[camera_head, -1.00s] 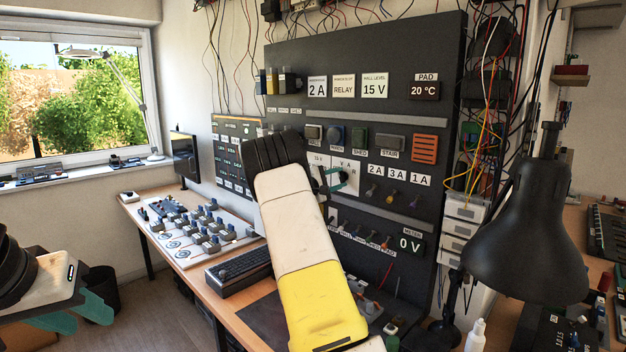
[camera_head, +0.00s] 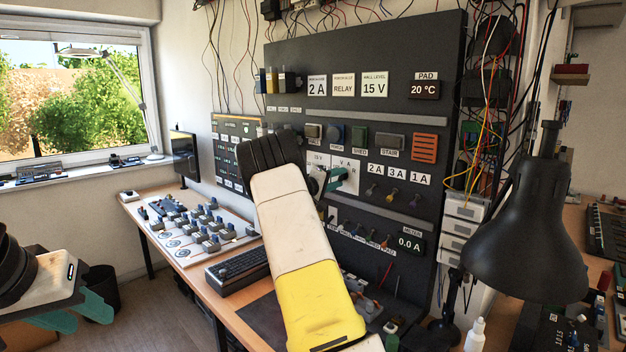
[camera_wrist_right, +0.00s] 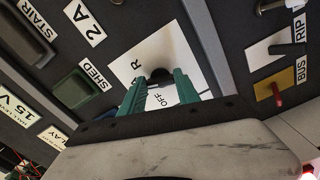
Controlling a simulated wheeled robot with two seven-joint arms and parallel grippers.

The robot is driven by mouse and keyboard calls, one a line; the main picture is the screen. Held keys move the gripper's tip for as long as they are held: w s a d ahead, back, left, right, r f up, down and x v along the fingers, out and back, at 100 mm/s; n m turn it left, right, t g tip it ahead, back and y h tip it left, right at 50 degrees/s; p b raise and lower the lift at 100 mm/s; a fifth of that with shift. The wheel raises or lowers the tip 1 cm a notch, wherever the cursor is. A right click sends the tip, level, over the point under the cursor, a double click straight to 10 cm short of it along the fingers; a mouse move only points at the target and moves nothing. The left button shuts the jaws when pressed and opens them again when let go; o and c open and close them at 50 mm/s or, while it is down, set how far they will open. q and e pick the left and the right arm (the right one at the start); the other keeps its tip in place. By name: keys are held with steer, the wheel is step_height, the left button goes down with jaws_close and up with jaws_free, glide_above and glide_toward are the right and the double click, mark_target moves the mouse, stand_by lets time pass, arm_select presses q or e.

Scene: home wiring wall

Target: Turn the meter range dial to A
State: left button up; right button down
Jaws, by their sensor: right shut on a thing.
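In the head view the plate (camera_head: 345,162) is partly hidden by my right arm. My right gripper (camera_wrist_right: 161,92) has its teal fingers on both sides of the knob and is shut on it; it also shows in the head view (camera_head: 335,181). The meter display (camera_head: 410,244) reads 0.0 A. My left gripper (camera_head: 72,314) is open and empty at the lower left, far from the panel.
The dark wall panel (camera_head: 350,50) carries switches, labels and small levers around the dial. A black lamp (camera_head: 530,225) stands at the right front. A keyboard (camera_head: 238,268) and a switch board (camera_head: 185,252) lie on the desk at left.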

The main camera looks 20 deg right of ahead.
steer(key=shift+f, duration=0.15)
stand_by(0.3)
steer(key=c, duration=0.9)
jaws_free()
steer(key=shift+a, duration=0.1)
steer(key=v, duration=0.7)
steer(key=shift+s+a, duration=0.15)
steer(key=shift+a, duration=0.2)
steer(key=shift+s, duration=0.1)
